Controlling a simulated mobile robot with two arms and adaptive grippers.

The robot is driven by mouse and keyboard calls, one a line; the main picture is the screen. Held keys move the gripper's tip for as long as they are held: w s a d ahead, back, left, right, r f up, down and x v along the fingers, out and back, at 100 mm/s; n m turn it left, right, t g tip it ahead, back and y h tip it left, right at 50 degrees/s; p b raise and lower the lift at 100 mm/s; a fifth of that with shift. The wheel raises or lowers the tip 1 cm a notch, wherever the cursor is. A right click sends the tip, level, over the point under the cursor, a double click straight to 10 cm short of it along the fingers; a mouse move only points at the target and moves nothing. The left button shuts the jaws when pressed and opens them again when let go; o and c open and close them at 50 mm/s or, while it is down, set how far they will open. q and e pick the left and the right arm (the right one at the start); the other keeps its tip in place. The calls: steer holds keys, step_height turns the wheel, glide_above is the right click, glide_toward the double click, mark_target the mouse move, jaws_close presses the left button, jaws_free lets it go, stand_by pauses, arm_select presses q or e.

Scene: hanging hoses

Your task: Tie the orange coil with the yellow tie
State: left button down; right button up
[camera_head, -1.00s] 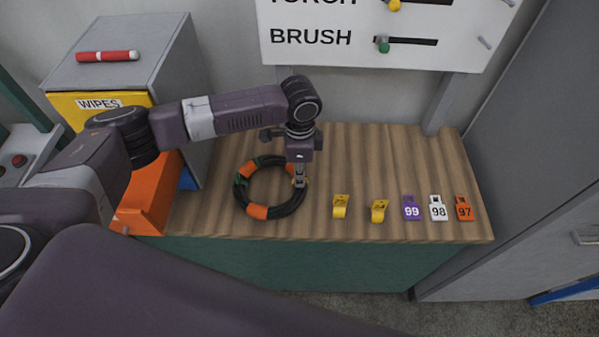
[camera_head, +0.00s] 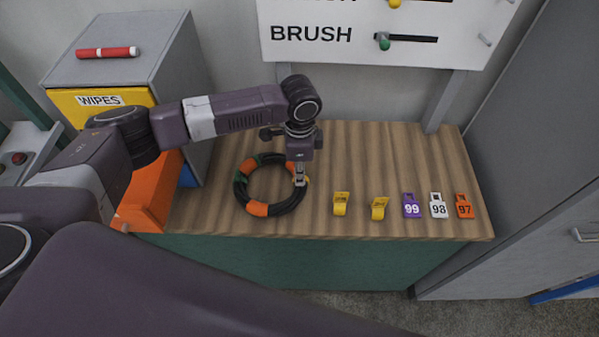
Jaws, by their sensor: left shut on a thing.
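The coil (camera_head: 257,209) is a black ring with orange bands and a dark green part. It lies on the wooden bench top. My left gripper (camera_head: 300,181) points down at the coil's right side. It is shut, and a small bit of yellow shows at its fingertips, which I take for a yellow tie (camera_head: 308,181). The fingers hide most of this tie, so I cannot tell whether it goes fully around the coil. Two more yellow ties, one nearer (camera_head: 341,204) and one further right (camera_head: 379,208), stand on the bench. My right gripper is out of view.
A purple tag 99 (camera_head: 411,206), a white tag 98 (camera_head: 438,206) and an orange tag 97 (camera_head: 464,206) stand at the bench's right front. A grey cabinet (camera_head: 135,45) and an orange bin (camera_head: 150,200) are at left. The bench (camera_head: 400,150) behind the tags is clear.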

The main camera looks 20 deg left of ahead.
arm_select(q)
steer(key=shift+s+f, duration=0.25)
steer(key=shift+f, duration=0.2)
steer(key=shift+s+f, duration=0.15)
steer(key=shift+f, duration=0.05)
steer(key=shift+s+f+b, duration=0.25)
steer(key=shift+f+b, duration=0.15)
steer(key=shift+f, duration=0.1)
stand_by(0.3)
steer(key=c, duration=2)
jaws_free()
steer(key=shift+o, duration=1)
steer(key=shift+w, duration=0.15)
steer(key=shift+w+f, duration=0.3)
steer(key=shift+w, duration=0.1)
steer(key=shift+r, duration=0.2)
